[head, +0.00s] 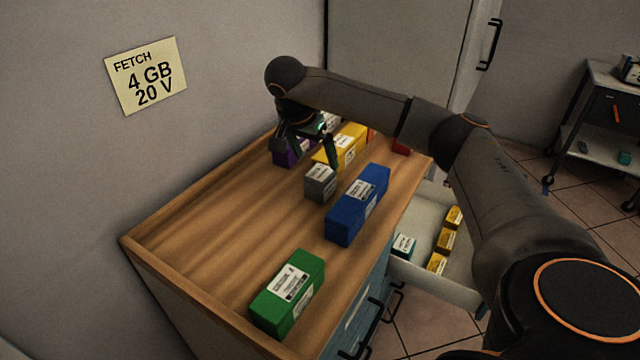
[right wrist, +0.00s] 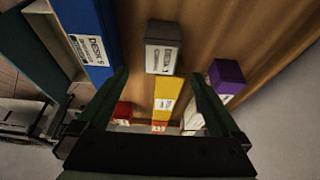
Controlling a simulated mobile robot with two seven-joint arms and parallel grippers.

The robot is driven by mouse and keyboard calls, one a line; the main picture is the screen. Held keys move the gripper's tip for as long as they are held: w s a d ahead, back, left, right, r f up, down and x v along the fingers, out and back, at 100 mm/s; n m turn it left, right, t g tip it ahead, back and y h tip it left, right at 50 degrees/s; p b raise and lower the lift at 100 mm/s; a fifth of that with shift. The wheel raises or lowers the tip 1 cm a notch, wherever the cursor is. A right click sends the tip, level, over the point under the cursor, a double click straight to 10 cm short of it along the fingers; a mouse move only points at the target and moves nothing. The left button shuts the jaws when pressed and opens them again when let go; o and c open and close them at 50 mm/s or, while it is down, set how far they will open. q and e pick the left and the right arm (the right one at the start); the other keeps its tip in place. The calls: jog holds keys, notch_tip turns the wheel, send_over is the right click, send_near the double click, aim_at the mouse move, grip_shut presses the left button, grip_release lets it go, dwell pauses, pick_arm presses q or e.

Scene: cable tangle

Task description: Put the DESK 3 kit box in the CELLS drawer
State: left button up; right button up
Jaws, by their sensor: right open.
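A long blue box (head: 358,204) lies on the wooden cabinet top; in the right wrist view the blue box (right wrist: 85,25) has a label that starts with DESK, its digit unclear. My right gripper (head: 304,155) is open and empty above the far part of the top, beyond the blue box. In the right wrist view its fingers (right wrist: 156,76) spread above the grey box (right wrist: 163,33) and yellow box (right wrist: 165,98). An open drawer (head: 405,270) juts out from the cabinet's right side, holding a small teal box and several small yellow boxes. Its name is not readable.
A green box (head: 288,292) lies at the near end of the cabinet top (head: 200,240). Purple (head: 285,155), yellow (head: 345,145) and red boxes crowd the far end. The top's left side is bare. A wall note (head: 146,76) reads FETCH 4 GB 20 V.

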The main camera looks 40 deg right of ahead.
aim_at(319, 173)
jog(key=x, duration=0.8)
jog(key=shift+a+f, duration=0.25)
jog(key=shift+f, duration=0.05)
jog(key=c, duration=0.6)
grip_shut()
jog(key=shift+r, duration=0.15)
